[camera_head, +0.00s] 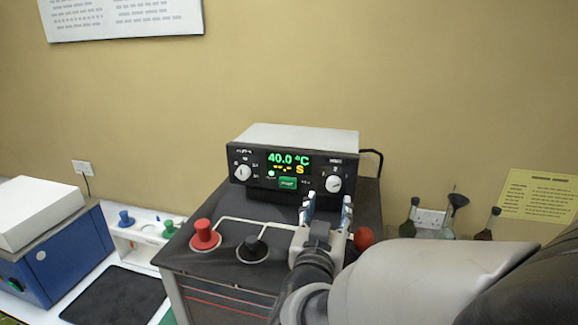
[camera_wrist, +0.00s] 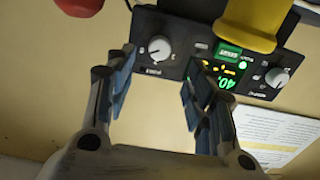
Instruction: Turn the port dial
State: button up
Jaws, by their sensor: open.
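A dark control panel (camera_head: 298,172) with a lit green 40.0 °C display has one round white dial at each end. The right dial (camera_head: 333,184) shows in the wrist view, upside down, as the left one (camera_wrist: 159,48). The left dial (camera_head: 242,172) shows there at the right (camera_wrist: 276,77). The small labels are too blurred to tell surely which dial is the port dial. My gripper (camera_head: 327,212) is open and empty, with blue-faced fingers pointing toward the panel below the right dial. In the wrist view my gripper (camera_wrist: 160,64) has that dial ahead between its fingertips, apart from it.
A red knob (camera_head: 205,235) and a black knob (camera_head: 252,250) stand on the dark cabinet left of my gripper; a red ball (camera_head: 363,238) is close at its right. A yellow object (camera_wrist: 254,17) partly covers the panel in the wrist view. Flasks (camera_head: 446,214) stand farther right.

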aim_at(333, 187)
jog(key=x, duration=0.9)
jog(key=shift+d+f, duration=0.1)
jog(key=shift+f, duration=0.1)
jog(key=shift+c, duration=0.4)
jog(key=c, duration=1)
